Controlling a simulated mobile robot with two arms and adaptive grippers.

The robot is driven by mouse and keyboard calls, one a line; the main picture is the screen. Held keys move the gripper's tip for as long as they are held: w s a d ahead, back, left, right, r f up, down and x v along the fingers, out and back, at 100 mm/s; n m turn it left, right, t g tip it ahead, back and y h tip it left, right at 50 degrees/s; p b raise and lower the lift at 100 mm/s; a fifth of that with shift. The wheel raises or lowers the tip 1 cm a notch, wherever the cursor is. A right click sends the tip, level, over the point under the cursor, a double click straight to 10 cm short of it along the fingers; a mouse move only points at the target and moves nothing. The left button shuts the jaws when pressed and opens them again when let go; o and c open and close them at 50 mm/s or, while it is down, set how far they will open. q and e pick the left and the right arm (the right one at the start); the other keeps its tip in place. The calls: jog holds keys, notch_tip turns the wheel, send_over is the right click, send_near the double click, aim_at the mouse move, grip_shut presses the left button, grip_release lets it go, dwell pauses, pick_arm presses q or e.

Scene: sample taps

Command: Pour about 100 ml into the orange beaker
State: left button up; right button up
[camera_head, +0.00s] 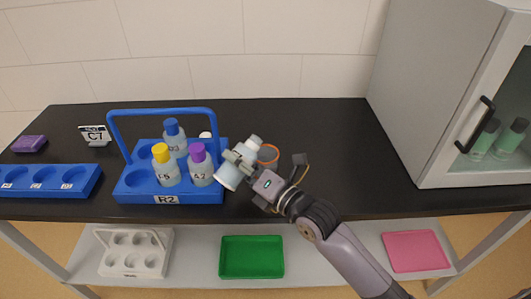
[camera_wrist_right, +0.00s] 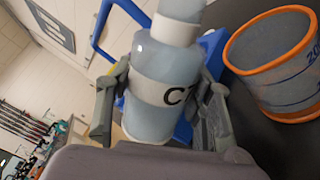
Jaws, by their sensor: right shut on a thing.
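My right gripper (camera_head: 240,164) is shut around a translucent bottle (camera_head: 229,177) with pale blue contents. The bottle is tilted, its white top end pointing up and right toward the orange beaker (camera_head: 268,154). In the right wrist view the bottle (camera_wrist_right: 152,110) sits between both fingers, its label starting with "C" and the rest hidden. There the beaker (camera_wrist_right: 285,90), with orange rim and base and volume marks, stands to the right, apart from the bottle's body. I cannot tell whether the bottle is open or liquid flows. My left gripper is out of view.
A blue rack (camera_head: 135,184) marked R2 holds yellow-, blue- and purple-capped bottles left of my gripper. Another blue rack (camera_head: 25,192) and a C7 sign (camera_head: 95,135) are farther left. A grey cabinet (camera_head: 430,90) stands right.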

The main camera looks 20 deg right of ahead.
jog(key=shift+s+a+f+m, duration=0.1)
jog(key=shift+f+m, duration=0.05)
jog(key=shift+m, duration=0.5)
jog(key=shift+a+f+m, duration=0.1)
jog(key=shift+m, duration=0.55)
dwell(1.3)
jog(key=shift+w+d+r+m+p, duration=0.2)
jog(key=shift+d+r+m+p, duration=0.2)
jog(key=shift+r+m+p, duration=0.3)
dwell(1.9)
jog(key=shift+m, duration=0.5)
dwell(0.5)
